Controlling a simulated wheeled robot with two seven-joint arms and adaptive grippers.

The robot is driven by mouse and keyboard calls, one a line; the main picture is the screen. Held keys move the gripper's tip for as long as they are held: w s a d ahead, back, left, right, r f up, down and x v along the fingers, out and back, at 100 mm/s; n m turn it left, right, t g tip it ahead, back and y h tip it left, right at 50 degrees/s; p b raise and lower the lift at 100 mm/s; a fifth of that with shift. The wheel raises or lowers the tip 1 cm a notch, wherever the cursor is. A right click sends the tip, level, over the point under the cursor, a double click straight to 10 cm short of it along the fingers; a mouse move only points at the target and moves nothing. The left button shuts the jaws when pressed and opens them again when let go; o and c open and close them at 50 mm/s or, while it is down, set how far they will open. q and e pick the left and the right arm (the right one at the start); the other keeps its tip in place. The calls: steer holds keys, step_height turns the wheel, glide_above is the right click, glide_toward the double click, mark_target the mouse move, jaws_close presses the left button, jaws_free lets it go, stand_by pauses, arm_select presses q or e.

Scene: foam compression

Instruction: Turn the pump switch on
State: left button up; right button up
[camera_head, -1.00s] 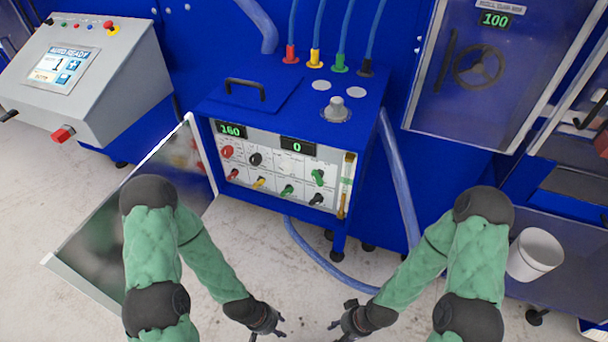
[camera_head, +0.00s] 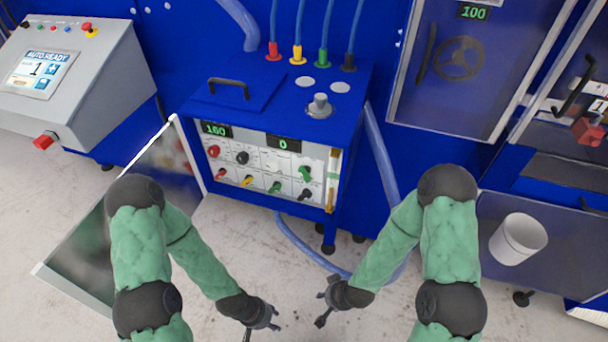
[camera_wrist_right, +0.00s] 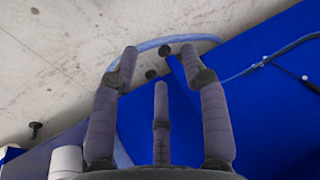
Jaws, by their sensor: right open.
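The blue pump cabinet (camera_head: 350,105) stands in the middle of the head view with its front door (camera_head: 125,215) swung open to the left. Its light control panel (camera_head: 270,163) carries red, black, yellow and green knobs and two green readouts, "160" and "0". The labels are too small to read, so I cannot tell which knob is the pump switch. My left gripper (camera_head: 262,325) is low in front of the cabinet, apart from it, with its fingers spread and empty. My right gripper (camera_head: 322,307) is open and empty, below the cabinet's right side; its spread fingers show in the right wrist view (camera_wrist_right: 165,70).
A grey console (camera_head: 95,85) with a lit screen stands at the left. A white bucket (camera_head: 517,238) is at the right. A blue hose (camera_head: 383,165) runs down beside the cabinet and loops across the floor. The floor before the panel is clear.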

steer(key=w+a+r+n+t+h+p, duration=0.1)
steer(key=w+a+r+t+p, duration=0.15)
steer(key=w+r, duration=0.4)
steer(key=n+t+h+p, duration=0.3)
steer(key=t+h+p, duration=0.3)
steer(key=t, duration=0.6)
glide_toward(305, 177)
steer(key=shift+h, duration=0.6)
steer(key=b+x, duration=0.1)
steer(key=x, duration=0.2)
steer(key=b+x, duration=0.1)
steer(key=x, duration=0.2)
steer(key=b+x, duration=0.1)
steer(key=x, duration=0.2)
steer(key=shift+w+a+f, duration=0.2)
steer(key=shift+w, duration=0.1)
jaws_close()
